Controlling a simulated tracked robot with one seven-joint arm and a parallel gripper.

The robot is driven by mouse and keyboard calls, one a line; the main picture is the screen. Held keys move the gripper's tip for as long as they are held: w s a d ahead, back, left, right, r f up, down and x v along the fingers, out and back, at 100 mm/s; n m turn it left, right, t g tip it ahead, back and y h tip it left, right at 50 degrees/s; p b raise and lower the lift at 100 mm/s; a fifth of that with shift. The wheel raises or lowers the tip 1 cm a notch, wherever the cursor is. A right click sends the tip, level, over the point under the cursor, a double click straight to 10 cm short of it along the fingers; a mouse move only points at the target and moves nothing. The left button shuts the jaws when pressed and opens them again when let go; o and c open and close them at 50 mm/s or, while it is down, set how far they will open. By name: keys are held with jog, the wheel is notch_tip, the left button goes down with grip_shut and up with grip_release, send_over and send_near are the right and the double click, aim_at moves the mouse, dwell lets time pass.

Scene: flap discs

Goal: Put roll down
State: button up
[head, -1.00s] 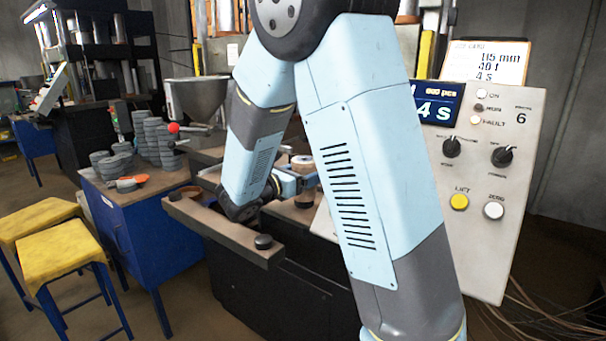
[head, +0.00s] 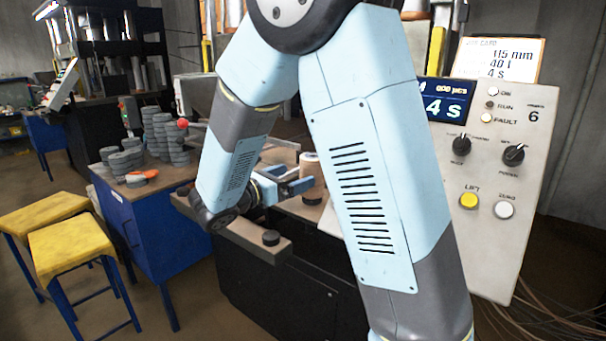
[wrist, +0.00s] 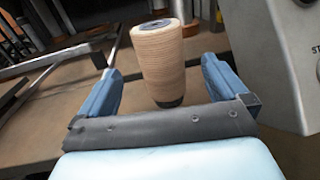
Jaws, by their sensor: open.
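In the wrist view my gripper (wrist: 160,72) has one finger on each side of the roll, with visible gaps. The roll stands near the fingertips. In the head view the near finger hides part of the roll's lower side.
A control panel (head: 490,225) with knobs and buttons stands right. A blue bench (head: 150,235) carrying stacks of grey discs (head: 160,135) stands left, behind yellow stools (head: 75,245). A metal frame (wrist: 60,55) lies left of the roll.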

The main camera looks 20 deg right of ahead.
jog(key=shift+v, duration=2.05)
